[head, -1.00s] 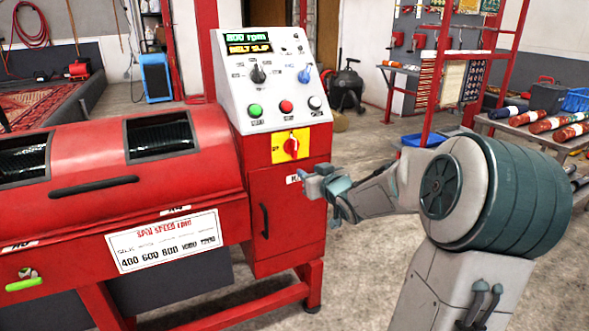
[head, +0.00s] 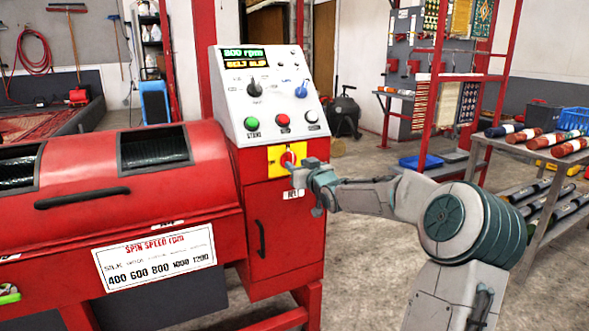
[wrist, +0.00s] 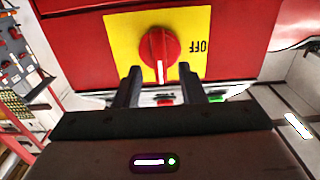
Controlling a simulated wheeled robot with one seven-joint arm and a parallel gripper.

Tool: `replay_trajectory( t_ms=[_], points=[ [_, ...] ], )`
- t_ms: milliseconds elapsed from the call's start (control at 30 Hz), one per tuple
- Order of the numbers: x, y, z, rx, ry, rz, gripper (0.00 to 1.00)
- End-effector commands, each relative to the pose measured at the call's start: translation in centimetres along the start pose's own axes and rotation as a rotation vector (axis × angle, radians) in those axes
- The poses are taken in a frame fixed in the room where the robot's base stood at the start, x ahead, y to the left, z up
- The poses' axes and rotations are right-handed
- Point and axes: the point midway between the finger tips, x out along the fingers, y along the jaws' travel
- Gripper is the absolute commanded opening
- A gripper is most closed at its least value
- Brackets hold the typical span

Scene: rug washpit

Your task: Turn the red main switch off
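The red main switch (wrist: 159,55) is a round knob with a white pointer line on a yellow plate (wrist: 118,32), with OFF printed on the plate's right side in the wrist view. The pointer line faces down toward my gripper there, not at OFF. In the head view the switch (head: 288,158) sits below the push buttons on the red machine cabinet. My gripper (wrist: 172,90) is open, its two dark fingers on either side of and just short of the knob. In the head view my gripper (head: 298,172) covers the lower right of the yellow plate.
The red drum cover (head: 110,190) is to the left. A rack and a table with rolled rugs (head: 530,138) stand right, with open floor between.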

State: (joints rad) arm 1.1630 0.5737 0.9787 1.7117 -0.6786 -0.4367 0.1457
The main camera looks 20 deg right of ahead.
Motion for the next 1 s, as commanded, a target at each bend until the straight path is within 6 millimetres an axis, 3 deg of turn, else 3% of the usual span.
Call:
replay_trajectory(
  t_ms=[200,567,700,733,1000],
  points=[
    [2.0,0.0,0.0,0.001,0.001,-0.001,0.36],
    [2.4,0.0,0.0,-0.001,-0.001,0.0,0.36],
    [2.4,0.0,0.0,-0.001,-0.001,0.0,0.03],
    [2.4,0.0,0.0,-0.001,-0.001,0.0,0.0],
    [2.4,0.0,0.0,-0.013,-0.001,0.0,0.0]
  ],
)
